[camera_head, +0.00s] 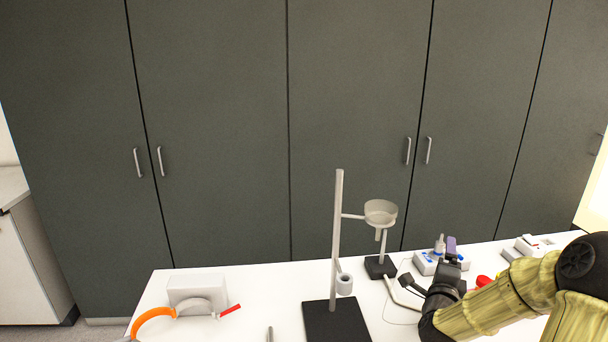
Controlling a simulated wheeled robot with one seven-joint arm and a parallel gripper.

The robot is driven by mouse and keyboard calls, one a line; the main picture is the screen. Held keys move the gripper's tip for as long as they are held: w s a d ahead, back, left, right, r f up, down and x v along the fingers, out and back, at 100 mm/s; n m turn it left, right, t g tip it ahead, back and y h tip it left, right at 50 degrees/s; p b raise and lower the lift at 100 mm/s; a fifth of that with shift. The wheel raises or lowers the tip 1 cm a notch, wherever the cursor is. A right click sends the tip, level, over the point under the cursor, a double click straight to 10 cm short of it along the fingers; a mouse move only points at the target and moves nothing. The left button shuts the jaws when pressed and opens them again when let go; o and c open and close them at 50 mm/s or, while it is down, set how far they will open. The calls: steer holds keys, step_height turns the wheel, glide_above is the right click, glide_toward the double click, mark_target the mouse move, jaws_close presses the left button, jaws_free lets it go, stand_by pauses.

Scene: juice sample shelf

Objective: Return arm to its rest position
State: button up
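My arm, with yellow-green covers and black joints, reaches in from the right edge over the white table (240,295). My gripper (436,282) is the small dark end of the arm, above the right half of the table. Its fingers are too small and dark to make out, so I cannot tell whether they are open or hold anything. A purple item (451,246) shows just behind it, by a small white-and-blue device (425,264).
A tall stand (337,225) with a black base and a ring holding a funnel (380,208) rises left of my arm. A red item (484,281) lies near my arm. Grey cabinets (210,120) stand behind.

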step_height(320, 180, up, 9)
steer(key=p, duration=0.8)
steer(key=shift+r+p, duration=0.2)
steer(key=shift+p, duration=0.15)
